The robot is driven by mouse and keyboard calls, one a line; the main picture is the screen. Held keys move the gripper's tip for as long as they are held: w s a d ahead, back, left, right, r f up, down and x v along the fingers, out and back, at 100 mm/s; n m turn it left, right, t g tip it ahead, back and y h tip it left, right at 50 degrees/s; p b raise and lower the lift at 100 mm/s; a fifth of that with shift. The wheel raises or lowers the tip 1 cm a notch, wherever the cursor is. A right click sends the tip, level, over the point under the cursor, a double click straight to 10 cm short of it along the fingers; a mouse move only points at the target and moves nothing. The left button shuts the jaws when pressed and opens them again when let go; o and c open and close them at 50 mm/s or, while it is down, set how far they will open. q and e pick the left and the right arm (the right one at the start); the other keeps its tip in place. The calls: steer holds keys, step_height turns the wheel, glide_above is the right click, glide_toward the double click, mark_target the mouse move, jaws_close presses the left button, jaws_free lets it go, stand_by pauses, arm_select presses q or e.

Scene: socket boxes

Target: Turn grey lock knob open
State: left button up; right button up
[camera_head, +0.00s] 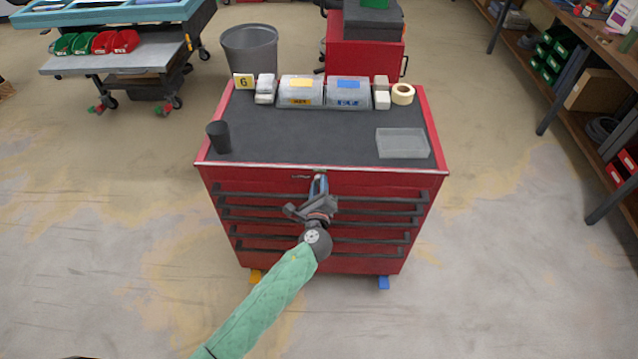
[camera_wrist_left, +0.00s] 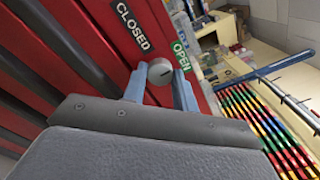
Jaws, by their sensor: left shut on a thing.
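The round grey lock knob (camera_wrist_left: 160,71) is on the red front of the tool cabinet (camera_head: 290,176). In the wrist view it sits by a black CLOSED label (camera_wrist_left: 132,25) and a green OPEN label (camera_wrist_left: 180,56). My left gripper (camera_head: 319,184) is at the top middle of the cabinet front. In the wrist view its two blue-grey fingers (camera_wrist_left: 160,88) are shut on the knob, one on each side. A short dark mark shows on the knob face; which label it points to I cannot tell. My right gripper is not in view.
Black drawer handles (camera_head: 375,222) run across the cabinet front below my gripper. The floor on both sides is clear.

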arm_select(q)
steer(key=shift+f+m, duration=0.1)
steer(key=shift+m, duration=0.2)
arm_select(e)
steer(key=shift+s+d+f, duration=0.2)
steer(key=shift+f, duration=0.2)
arm_select(q)
steer(key=o, duration=1)
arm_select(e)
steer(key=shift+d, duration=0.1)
arm_select(q)
steer(key=shift+s, duration=0.2)
steer(key=shift+s+b, duration=1.35)
steer(key=shift+s, duration=2.4)
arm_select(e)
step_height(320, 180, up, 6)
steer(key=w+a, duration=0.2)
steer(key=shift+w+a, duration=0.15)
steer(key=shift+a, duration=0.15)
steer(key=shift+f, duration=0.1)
